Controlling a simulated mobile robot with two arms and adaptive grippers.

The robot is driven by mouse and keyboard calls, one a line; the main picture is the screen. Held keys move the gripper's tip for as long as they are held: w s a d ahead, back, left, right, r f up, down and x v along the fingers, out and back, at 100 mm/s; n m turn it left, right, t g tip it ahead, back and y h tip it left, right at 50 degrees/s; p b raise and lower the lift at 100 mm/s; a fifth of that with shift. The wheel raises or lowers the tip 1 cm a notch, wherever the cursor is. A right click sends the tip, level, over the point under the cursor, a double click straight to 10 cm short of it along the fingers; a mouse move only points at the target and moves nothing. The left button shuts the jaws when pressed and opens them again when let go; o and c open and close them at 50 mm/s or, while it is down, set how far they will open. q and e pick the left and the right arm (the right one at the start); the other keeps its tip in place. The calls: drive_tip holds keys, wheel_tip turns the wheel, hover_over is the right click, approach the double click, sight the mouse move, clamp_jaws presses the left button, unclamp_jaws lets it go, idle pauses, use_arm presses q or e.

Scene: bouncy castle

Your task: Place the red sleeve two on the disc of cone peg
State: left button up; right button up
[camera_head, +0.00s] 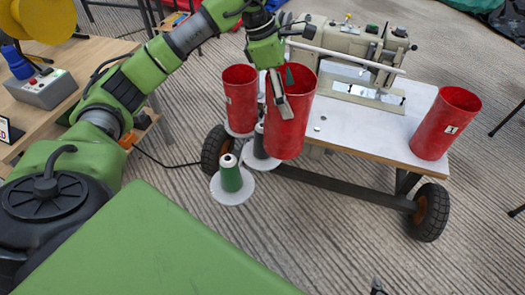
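My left gripper (284,88) is shut on the rim wall of a red sleeve (291,130), one finger outside and one inside. This sleeve hangs upright in front of the table edge, and no number shows on it. A second red sleeve (240,98) stands on a disc to its left; its small label is unreadable. A third red sleeve (445,123), labelled 1, stands on the table's right end. A green thread cone (231,174) stands on a white disc (232,198). A dark cone (259,145) stands on another disc (262,164), close to the held sleeve's lower left.
The white sewing machine (350,45) stands on the wheeled table (345,128). Black wheels (428,213) carry it. A wooden bench (60,55) with a control box (42,90) is at left. A small dark tip (377,288) at the bottom edge may be my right gripper.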

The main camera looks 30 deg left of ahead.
drive_tip(key=s+d+f+g, duration=0.1)
drive_tip(key=s+f+g, duration=0.1)
drive_tip(key=s, duration=0.2)
use_arm(q)
drive_tip(key=w+a+f+n+t+y, duration=0.2)
drive_tip(key=w+a+n+y, duration=0.15)
drive_tip(key=a+n, duration=0.55)
use_arm(e)
drive_tip(key=w+a+r+t+y+b, duration=0.2)
drive_tip(key=w+a+r+t+b, duration=0.15)
drive_tip(key=w+r+t, duration=0.65)
use_arm(q)
wheel_tip(320, 180, down, 15)
drive_tip(key=a+n+b, duration=0.1)
drive_tip(key=b, duration=0.2)
drive_tip(key=shift+w+a+r+n, duration=0.2)
drive_tip(key=shift+w+n, duration=0.1)
use_arm(e)
drive_tip(key=w+a+r+t+y, duration=0.1)
drive_tip(key=r+t, duration=0.2)
drive_tip(key=r, duration=0.6)
drive_tip(key=w+a+r+t+y, duration=0.1)
drive_tip(key=r+t, duration=0.3)
drive_tip(key=r, duration=0.5)
drive_tip(key=shift+w+a+n+y, duration=0.35)
drive_tip(key=shift+a+y, duration=0.15)
drive_tip(key=shift+a, duration=0.1)
